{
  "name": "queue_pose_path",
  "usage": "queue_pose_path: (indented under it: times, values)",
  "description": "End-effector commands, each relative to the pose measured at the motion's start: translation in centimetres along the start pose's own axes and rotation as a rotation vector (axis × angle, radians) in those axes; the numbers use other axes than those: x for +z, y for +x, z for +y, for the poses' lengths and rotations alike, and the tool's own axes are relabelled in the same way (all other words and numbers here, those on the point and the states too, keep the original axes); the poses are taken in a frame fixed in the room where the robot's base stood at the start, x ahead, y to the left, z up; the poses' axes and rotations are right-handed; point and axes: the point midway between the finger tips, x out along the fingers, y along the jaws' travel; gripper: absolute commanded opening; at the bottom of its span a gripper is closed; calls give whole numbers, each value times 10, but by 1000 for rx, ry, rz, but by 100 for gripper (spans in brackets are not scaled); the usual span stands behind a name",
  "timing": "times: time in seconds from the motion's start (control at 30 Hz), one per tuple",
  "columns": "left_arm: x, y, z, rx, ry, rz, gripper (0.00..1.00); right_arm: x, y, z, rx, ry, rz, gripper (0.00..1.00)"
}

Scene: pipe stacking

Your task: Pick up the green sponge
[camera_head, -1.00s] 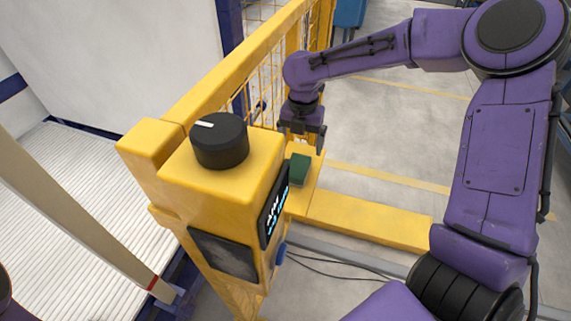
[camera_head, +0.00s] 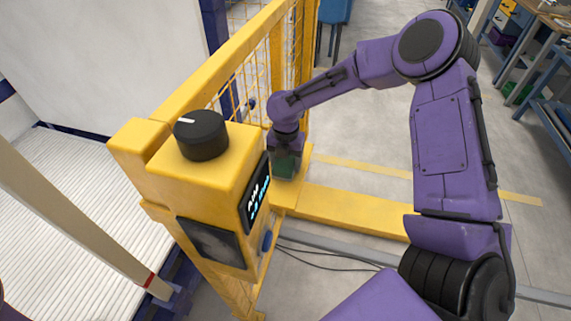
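The green sponge (camera_head: 284,164) sits on a small yellow ledge behind the yellow control post. It is dark green and partly covered from above. My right gripper (camera_head: 286,157) points down at the sponge, its fingers level with the sponge's upper part. It is too small and dark to tell whether the fingers press on it or stand apart. My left gripper is out of view.
The yellow control post (camera_head: 206,176) with a black knob (camera_head: 201,135) and a lit display stands close in front of the ledge. A yellow mesh fence (camera_head: 243,90) rises beside it. A yellow beam (camera_head: 350,213) runs right along the floor.

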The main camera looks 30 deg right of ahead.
Motion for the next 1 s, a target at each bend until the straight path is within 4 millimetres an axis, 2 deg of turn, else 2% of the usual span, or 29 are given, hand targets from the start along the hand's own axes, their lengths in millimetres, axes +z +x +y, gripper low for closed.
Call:
queue_pose_path:
  times: [0.37, 0.47, 0.57, 0.8, 1.0]
  values:
    - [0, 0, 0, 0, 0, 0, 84, 0, -3, -1, -1, 2, 0, 38]
    - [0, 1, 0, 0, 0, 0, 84, 1, -13, 0, 1, 2, 0, 38]
    - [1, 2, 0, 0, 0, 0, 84, 1, -34, 0, 4, 2, -1, 38]
    - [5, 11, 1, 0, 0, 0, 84, -56, -95, -15, 2, -3, -2, 38]
    - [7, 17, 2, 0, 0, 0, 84, -108, -117, -29, 0, -1, -1, 38]
